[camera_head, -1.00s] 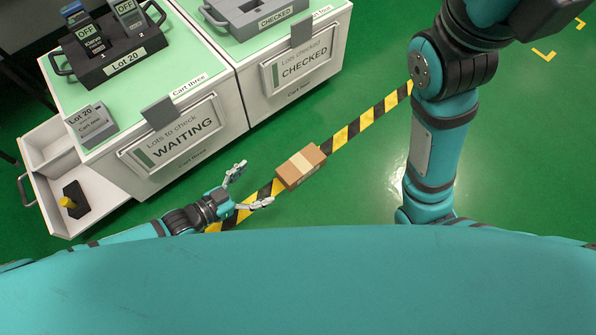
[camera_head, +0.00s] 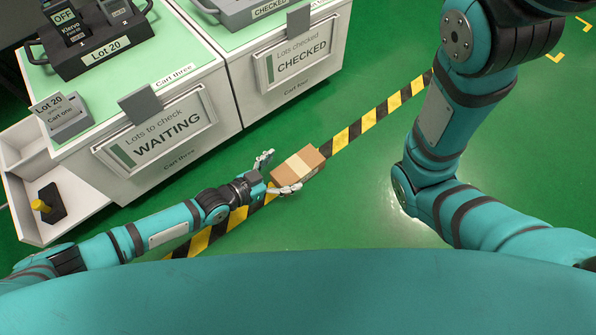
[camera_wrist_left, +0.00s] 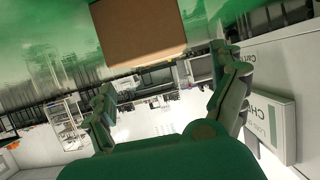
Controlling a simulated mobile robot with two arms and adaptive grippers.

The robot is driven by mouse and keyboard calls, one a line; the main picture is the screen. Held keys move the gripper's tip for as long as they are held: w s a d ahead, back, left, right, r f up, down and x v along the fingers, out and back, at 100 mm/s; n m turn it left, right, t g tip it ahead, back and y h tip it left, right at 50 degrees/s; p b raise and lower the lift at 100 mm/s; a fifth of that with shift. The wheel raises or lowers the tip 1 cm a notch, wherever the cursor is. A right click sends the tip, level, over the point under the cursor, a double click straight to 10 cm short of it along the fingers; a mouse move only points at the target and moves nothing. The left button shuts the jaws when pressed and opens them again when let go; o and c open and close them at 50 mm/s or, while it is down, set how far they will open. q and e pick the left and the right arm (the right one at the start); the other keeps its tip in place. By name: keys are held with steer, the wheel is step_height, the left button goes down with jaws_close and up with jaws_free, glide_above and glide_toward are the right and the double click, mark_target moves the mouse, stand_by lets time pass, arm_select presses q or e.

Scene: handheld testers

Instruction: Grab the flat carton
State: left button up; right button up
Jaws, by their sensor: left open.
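The flat carton (camera_head: 298,166) is a brown box with a paler tape band, seen in the head view against the striped floor line. In the left wrist view, the carton (camera_wrist_left: 140,32) is at the top centre, beyond the fingers. My left gripper (camera_head: 280,172) is open at the carton's left end, one finger at its upper left and the other along its lower edge. I cannot tell whether the fingers touch it. The wrist view shows these fingers (camera_wrist_left: 165,72) spread apart with nothing held. My right gripper is outside the views; only its arm shows.
A cart labelled WAITING (camera_head: 162,135) stands left, with a black tester tray (camera_head: 90,50) on top and an open drawer (camera_head: 30,215). A cart labelled CHECKED (camera_head: 300,55) adjoins it, carrying a grey tray (camera_head: 245,15).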

mark_target(297, 166)
arm_select(q)
steer(key=b+x, duration=0.1)
steer(key=x, duration=0.1)
steer(key=b+x, duration=0.1)
steer(key=x, duration=0.1)
steer(key=shift+s+a+f+b, duration=0.1)
steer(key=shift+s+f+b, duration=0.1)
steer(key=shift+f+b, duration=0.2)
steer(key=shift+w+d, duration=0.15)
steer(key=shift+d, duration=0.05)
steer(key=shift+r, duration=0.1)
steer(key=c, duration=1.4)
